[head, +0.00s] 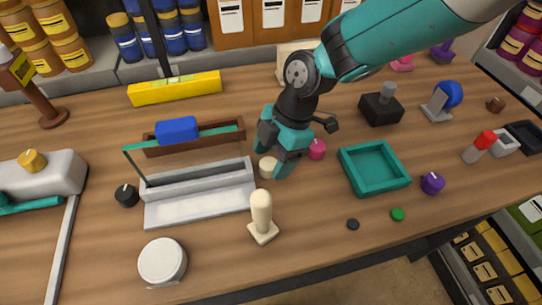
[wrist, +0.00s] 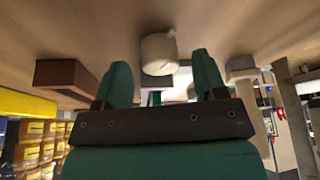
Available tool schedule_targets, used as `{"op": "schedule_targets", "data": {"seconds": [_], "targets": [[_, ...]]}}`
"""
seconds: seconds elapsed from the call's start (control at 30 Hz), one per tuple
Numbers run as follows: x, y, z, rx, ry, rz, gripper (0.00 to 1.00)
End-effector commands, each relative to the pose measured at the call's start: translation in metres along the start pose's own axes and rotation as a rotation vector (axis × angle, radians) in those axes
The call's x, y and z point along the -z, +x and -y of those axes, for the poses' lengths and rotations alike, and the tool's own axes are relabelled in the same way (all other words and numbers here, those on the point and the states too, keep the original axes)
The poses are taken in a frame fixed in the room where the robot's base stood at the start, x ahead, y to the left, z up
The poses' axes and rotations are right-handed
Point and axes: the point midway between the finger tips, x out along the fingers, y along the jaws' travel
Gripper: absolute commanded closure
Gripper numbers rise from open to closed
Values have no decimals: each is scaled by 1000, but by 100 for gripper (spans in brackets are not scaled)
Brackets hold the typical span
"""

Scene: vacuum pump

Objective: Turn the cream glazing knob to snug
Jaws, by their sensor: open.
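The cream knob (head: 267,167) is a small round dial low in front of my gripper, partly hidden by it in the head view. In the wrist view the cream knob (wrist: 158,54) shows a small raised pointer on its side. My gripper (head: 274,160) is open and points down at the knob. In the wrist view the two teal fingers of my gripper (wrist: 162,68) stand apart on either side of the knob's line, with the knob beyond and between the tips. I cannot tell whether either finger touches it.
A grey and teal window frame (head: 200,188) with a blue block (head: 177,129) lies left. A cream post (head: 261,212) stands in front. A pink knob (head: 317,149) and a teal tray (head: 373,168) are at the right.

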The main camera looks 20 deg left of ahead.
Motion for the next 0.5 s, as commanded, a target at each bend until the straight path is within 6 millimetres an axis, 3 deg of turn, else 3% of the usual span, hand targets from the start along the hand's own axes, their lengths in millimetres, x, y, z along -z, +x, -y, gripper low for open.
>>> {"op": "schedule_targets", "data": {"seconds": [0.13,0.43,0.5], "targets": [[0,10,0,0,-1,0,35],[0,12,0,-1,-1,0,35],[0,12,0,-1,-1,0,51]]}}
